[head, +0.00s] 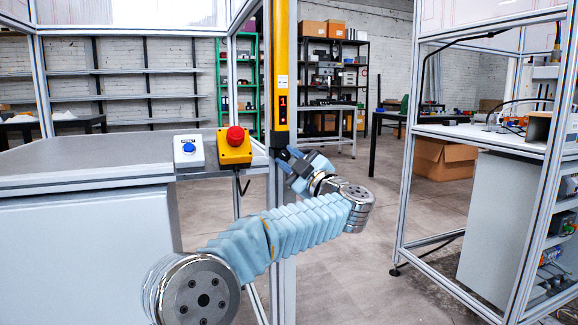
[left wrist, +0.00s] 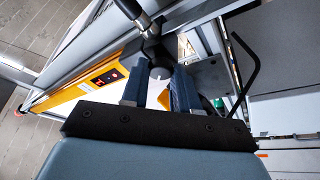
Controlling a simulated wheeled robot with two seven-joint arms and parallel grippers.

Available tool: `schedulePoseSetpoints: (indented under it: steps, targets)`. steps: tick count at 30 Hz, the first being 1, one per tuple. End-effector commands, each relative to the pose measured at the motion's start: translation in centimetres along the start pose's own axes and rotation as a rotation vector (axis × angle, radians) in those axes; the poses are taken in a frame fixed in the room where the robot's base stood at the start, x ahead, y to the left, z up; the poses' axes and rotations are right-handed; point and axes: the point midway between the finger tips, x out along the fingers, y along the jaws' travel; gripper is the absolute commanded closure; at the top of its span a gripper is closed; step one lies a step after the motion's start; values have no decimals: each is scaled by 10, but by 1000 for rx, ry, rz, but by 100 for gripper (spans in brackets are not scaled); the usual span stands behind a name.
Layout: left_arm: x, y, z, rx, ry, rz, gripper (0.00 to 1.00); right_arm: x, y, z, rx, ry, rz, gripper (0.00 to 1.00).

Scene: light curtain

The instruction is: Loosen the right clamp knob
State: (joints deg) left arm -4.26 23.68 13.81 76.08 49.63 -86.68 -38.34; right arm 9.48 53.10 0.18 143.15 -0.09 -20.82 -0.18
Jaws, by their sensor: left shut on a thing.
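The yellow light curtain post (head: 281,75) stands upright on the aluminium frame in the head view, its small display showing a red 1. It also shows in the left wrist view (left wrist: 82,86). My left gripper (head: 286,160) is at the post's lower end. In the left wrist view, its two dark blue fingers (left wrist: 158,84) are shut on a black clamp knob (left wrist: 155,48) beside the post. The knob's far side is hidden, and in the head view the gripper covers it. My right gripper is not in view.
A yellow box with a red emergency button (head: 235,146) and a white box with a blue button (head: 188,150) sit on the grey bench (head: 95,158), left of the gripper. A black hooked rod (left wrist: 247,70) is close by. Open floor lies to the right.

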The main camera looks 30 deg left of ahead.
Motion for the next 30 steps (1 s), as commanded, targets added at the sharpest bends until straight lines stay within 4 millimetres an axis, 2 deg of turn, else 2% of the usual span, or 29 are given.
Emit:
schedulePoseSetpoints:
  steps: [18,30]
  targets:
    - [0,3,-1,-524,0,-220,100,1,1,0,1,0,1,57]
    - [1,4,-1,-738,0,-310,100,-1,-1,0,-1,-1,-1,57]
